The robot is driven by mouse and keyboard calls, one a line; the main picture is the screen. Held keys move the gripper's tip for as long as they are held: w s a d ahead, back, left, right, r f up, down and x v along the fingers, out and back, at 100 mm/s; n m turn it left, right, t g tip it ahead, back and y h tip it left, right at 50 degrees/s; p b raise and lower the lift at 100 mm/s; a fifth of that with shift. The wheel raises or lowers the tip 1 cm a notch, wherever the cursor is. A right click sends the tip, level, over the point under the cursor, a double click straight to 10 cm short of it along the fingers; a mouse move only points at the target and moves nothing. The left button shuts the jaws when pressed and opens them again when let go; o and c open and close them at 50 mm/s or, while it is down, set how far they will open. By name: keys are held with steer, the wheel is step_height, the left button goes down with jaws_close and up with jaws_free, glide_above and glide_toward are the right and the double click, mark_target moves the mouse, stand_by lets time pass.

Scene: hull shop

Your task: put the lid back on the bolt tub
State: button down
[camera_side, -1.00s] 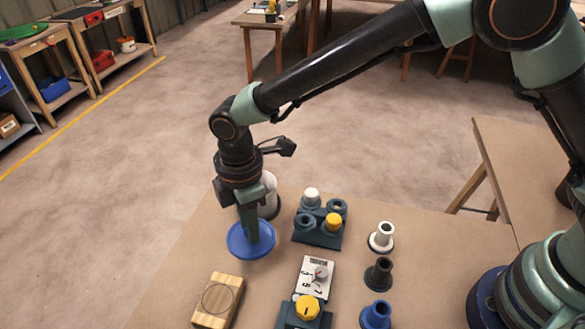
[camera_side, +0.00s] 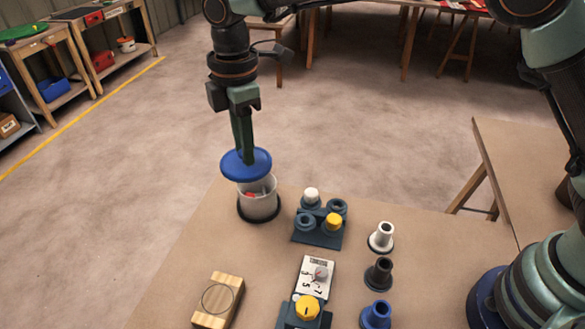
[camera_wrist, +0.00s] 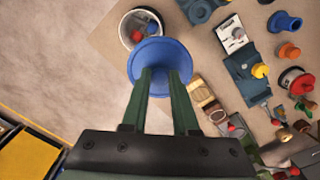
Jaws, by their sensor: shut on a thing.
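The blue lid (camera_side: 246,164) is a round disc held in my gripper (camera_side: 246,152), which is shut on it. In the side view the lid hangs level above the bolt tub (camera_side: 258,205), a pale see-through tub with a dark base and some red inside. In the wrist view the lid (camera_wrist: 159,62) lies between the fingertips of my gripper (camera_wrist: 160,72). There the tub (camera_wrist: 141,27) shows its open mouth beyond the lid, with red and blue pieces inside. The lid overlaps part of the tub's outline, but looks offset from it and apart.
A dark block with pegs (camera_side: 318,222) stands right of the tub. A wooden block (camera_side: 217,301), a dial panel (camera_side: 315,275) and flanged white (camera_side: 381,237), black (camera_side: 378,273) and blue (camera_side: 376,315) pieces stand nearer. The tub is close to the table's far left edge.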

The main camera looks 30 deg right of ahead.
steer(key=w+d+f, duration=0.3)
steer(key=w+f, duration=0.1)
steer(key=f, duration=0.5)
stand_by(0.4)
steer(key=shift+f, duration=0.1)
stand_by(1.9)
steer(key=shift+c, duration=0.6)
jaws_free()
step_height(320, 180, up, 7)
stand_by(1.1)
